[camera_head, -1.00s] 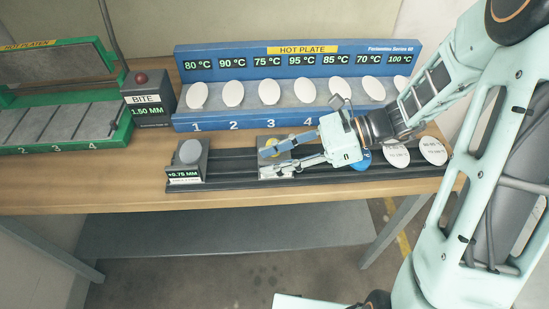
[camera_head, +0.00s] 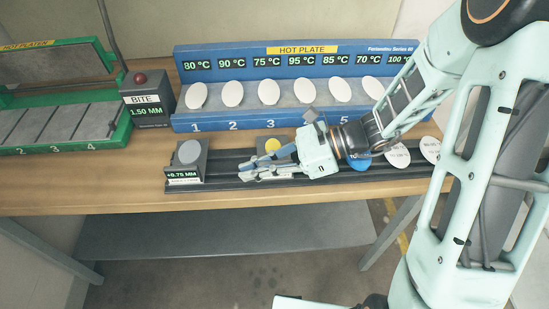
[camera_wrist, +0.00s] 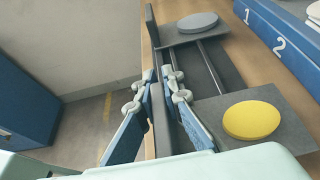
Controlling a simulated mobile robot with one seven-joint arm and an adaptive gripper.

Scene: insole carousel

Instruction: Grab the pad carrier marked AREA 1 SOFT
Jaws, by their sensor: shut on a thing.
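A carrier with a round yellow pad (camera_head: 272,145) sits on the dark track; in the wrist view its yellow pad (camera_wrist: 251,121) lies on a flat grey plate to the right of my fingers. I cannot read AREA 1 SOFT on it. My gripper (camera_head: 243,167) is at the front of the track, in front of this carrier. In the wrist view my gripper (camera_wrist: 159,80) has one finger on each side of the track's dark front wall (camera_wrist: 160,125) and appears shut on it. The carrier's front is hidden by my gripper.
A carrier with a grey pad (camera_head: 190,151), marked +0.75 MM, stands at the track's left end. White discs (camera_head: 398,155) and a blue one (camera_head: 360,160) lie to the right. The blue hot plate (camera_head: 300,115) stands behind, the BITE box (camera_head: 148,105) back left.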

